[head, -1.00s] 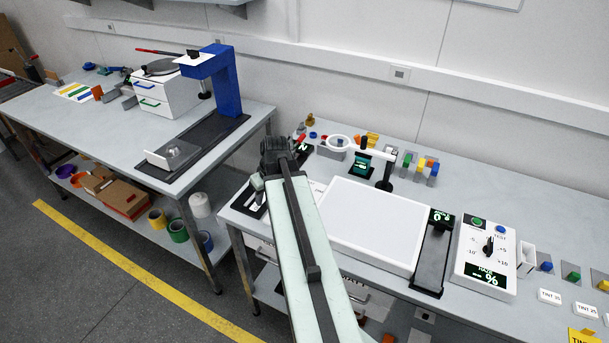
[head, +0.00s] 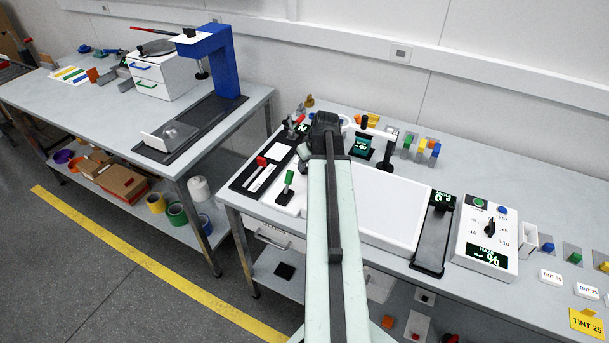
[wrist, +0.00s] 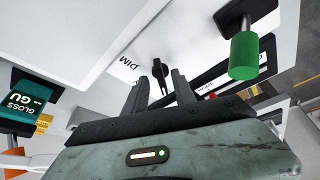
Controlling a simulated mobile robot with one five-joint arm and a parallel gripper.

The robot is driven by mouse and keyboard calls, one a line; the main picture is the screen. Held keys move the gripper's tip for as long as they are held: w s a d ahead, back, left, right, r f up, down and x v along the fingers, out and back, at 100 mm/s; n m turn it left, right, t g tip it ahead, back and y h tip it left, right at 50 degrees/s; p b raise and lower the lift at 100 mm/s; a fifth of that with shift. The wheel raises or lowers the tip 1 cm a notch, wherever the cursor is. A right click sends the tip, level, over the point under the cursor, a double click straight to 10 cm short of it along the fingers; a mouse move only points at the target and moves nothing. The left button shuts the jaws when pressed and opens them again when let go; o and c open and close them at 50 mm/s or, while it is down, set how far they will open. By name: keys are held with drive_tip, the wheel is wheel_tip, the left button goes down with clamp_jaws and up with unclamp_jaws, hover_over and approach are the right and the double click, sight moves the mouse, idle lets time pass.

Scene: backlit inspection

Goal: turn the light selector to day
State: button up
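The light selector (wrist: 160,72) shows in the wrist view as a small black knob on a white surface, beside the printed word DIM. No "day" label is readable there. My gripper (wrist: 160,80) is open, with its two dark fingers apart and the knob seen between and just beyond their tips. I cannot tell whether a finger touches it. In the head view my gripper (head: 325,125) is over the left end of the white light panel (head: 385,205), and my arm hides the selector.
A green-handled lever (wrist: 244,58) stands close to the right of the knob; it also shows in the head view (head: 288,185), near a red-handled lever (head: 262,163). A gloss meter (wrist: 30,105) is at left. A haze box with a dial (head: 488,235) stands further right.

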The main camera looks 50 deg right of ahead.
drive_tip(key=shift+w+f, duration=0.25)
drive_tip(key=shift+f, duration=0.45)
drive_tip(key=shift+r, duration=0.1)
